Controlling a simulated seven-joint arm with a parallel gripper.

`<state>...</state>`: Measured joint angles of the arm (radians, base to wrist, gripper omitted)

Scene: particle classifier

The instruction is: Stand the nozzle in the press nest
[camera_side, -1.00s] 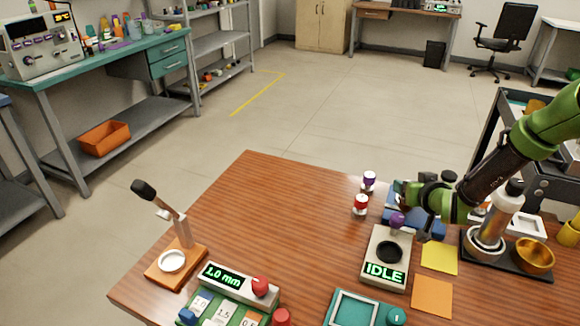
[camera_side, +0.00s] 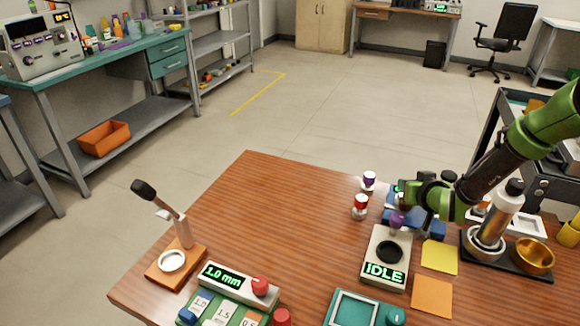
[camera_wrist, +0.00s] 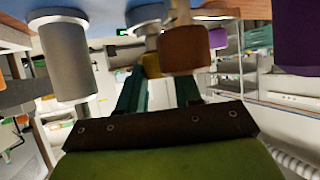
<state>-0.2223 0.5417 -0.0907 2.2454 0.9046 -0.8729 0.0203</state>
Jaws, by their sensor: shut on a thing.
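My gripper (camera_wrist: 172,72) is shut on a copper-brown cylindrical piece, which I take to be the nozzle (camera_wrist: 186,48), between its teal fingers in the wrist view. In the side view my gripper (camera_side: 424,208) is low at the table's right part, at the blue holder (camera_side: 432,225) behind the IDLE device. The nozzle cannot be made out there, and whether it is clear of the holder cannot be told. The hand press, with a dark lever and orange base (camera_side: 158,277), stands at the table's left; its pale round nest (camera_side: 172,261) looks empty.
A metal cylinder and brass bowl (camera_side: 534,255) stand right. The wooden table's middle (camera_side: 270,215) is clear.

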